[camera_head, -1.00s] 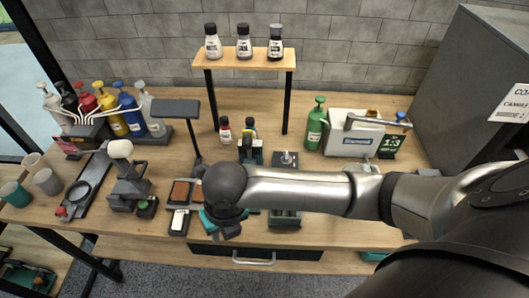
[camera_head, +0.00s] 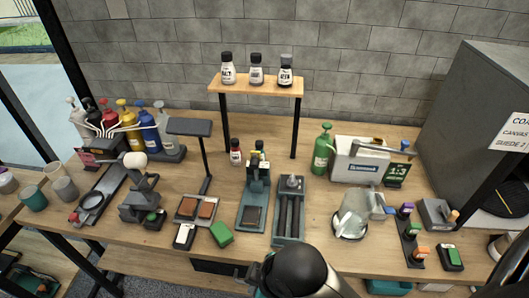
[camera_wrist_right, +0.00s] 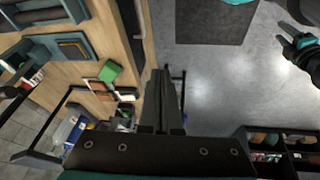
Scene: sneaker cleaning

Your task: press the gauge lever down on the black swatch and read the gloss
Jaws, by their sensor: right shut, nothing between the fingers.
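A dark teal bench gauge (camera_head: 257,179) stands upright near the middle of the table. A black swatch (camera_head: 252,216) lies flat on its base, in front of the gauge head. I cannot clearly make out the lever or any gloss reading. A dark swatch on a teal base (camera_wrist_right: 72,48) also shows at upper left in the right wrist view. My right gripper (camera_head: 252,272) is at the table's front edge, apart from the gauge. In the right wrist view its fingers (camera_wrist_right: 160,98) are shut and empty. My left gripper (camera_wrist_right: 298,48) shows partly at the upper right; its jaws are unclear.
Brown swatches (camera_head: 208,209) and a green block (camera_head: 222,234) lie left of the gauge. A railed fixture (camera_head: 290,208) stands close on its right. A bottle shelf (camera_head: 260,85) rises behind. A glass jar (camera_head: 353,213) and small colored bottles (camera_head: 411,229) are farther right.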

